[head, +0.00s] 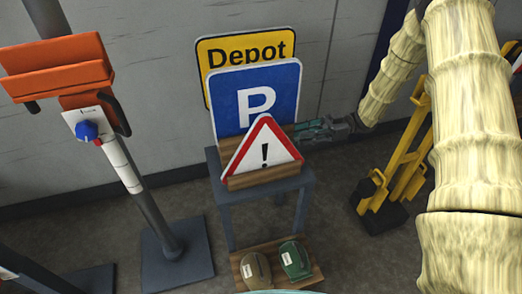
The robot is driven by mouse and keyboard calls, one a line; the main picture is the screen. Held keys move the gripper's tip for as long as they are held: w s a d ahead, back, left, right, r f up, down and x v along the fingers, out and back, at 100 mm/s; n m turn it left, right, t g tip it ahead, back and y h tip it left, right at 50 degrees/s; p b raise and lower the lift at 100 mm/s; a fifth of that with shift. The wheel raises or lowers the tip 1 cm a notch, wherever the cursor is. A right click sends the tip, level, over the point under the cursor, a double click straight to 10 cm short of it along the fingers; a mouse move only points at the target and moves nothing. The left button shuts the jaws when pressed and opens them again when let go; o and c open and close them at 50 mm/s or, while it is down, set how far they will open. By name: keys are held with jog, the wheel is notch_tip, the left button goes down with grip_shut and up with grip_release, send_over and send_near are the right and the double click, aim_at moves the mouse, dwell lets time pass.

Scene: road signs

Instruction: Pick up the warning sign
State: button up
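The warning sign (264,153) is a white triangle with a red border and a black exclamation mark. It stands, leaning back a little, at a wooden holder (262,175) on a small grey stand. The blue parking sign (255,88) is behind it, and the yellow Depot sign (247,48) is behind that. My gripper (304,131) comes in from the right at the warning sign's upper right edge, in front of the parking sign's lower right corner. Its fingers are small and dark here, so I cannot tell whether they are open or touch the sign.
The grey stand (307,182) has a lower wooden board with a brown and a green object (295,260). A post with an orange box (58,66) stands at left. Yellow folding frames (405,160) stand at right, under my arm. A grey wall (150,90) is close behind.

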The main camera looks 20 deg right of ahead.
aim_at(271, 140)
jog(key=a, duration=0.5)
jog(key=shift+a, duration=0.15)
jog(key=shift+s+a+r+b, duration=0.15)
jog(key=shift+a+b, duration=0.1)
jog(key=shift+a, duration=1.2)
jog(key=shift+s+a+b, duration=0.1)
jog(key=shift+a+b, duration=0.1)
jog(key=shift+a, duration=1.25)
grip_shut()
